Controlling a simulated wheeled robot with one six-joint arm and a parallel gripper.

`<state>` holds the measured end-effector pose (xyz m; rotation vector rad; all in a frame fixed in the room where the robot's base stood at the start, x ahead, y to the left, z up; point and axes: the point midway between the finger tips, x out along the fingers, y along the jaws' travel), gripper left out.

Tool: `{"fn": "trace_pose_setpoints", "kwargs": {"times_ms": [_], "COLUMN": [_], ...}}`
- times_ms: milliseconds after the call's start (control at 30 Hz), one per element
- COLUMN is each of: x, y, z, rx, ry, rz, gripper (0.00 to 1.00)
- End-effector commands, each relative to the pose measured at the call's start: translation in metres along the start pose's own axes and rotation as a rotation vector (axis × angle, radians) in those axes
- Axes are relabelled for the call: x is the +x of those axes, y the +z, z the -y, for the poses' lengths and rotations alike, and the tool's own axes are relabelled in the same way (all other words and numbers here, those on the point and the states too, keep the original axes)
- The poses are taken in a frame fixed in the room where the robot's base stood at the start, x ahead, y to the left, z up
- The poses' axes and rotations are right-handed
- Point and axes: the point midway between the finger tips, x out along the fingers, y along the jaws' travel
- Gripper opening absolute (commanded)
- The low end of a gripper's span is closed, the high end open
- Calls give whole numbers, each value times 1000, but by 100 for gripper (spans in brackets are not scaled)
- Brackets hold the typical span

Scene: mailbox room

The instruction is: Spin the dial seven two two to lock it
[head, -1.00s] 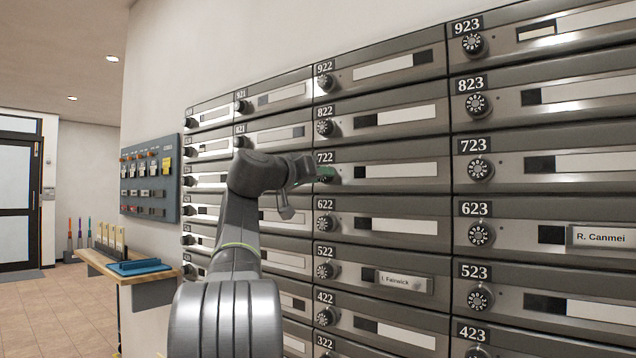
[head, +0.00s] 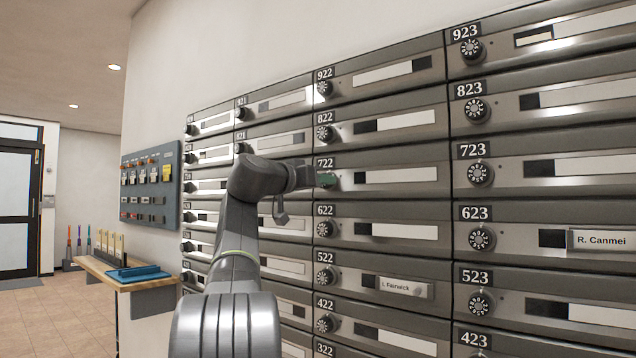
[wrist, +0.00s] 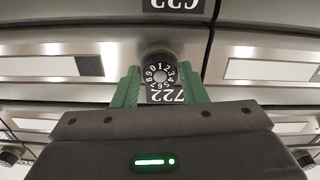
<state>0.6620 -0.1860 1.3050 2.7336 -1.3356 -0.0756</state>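The dial of box 722 (wrist: 160,72) is a round black knob with white digits. It stands above the 722 plate (wrist: 165,94), which is upside down in the wrist view. My gripper's two green fingers (wrist: 160,84) lie on either side of the dial, very close to its rim. I cannot tell whether they press on it. In the head view my gripper (head: 327,180) is at the left end of the 722 door (head: 400,174), just under its number, and hides most of the dial.
Similar dials surround it: 822 above (head: 326,134), 622 below (head: 327,228) and 723 to the right (head: 480,174). A wooden shelf (head: 124,285) with a blue tray (head: 139,272) and a grey wall panel (head: 150,184) are at the left. The floor there looks clear.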

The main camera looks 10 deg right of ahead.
Motion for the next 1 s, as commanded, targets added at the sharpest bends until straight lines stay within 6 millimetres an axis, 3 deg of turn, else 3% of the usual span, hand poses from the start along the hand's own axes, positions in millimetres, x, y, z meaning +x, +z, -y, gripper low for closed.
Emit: {"fn": "trace_pose_setpoints", "kwargs": {"times_ms": [67,467,1000], "x": [0,-8,-118], "y": [0,0,0], "z": [0,1,1], "rx": [-1,-1,0], "ry": [0,-2,-4], "rz": [0,-1,-2], "gripper": [55,56,56]}}
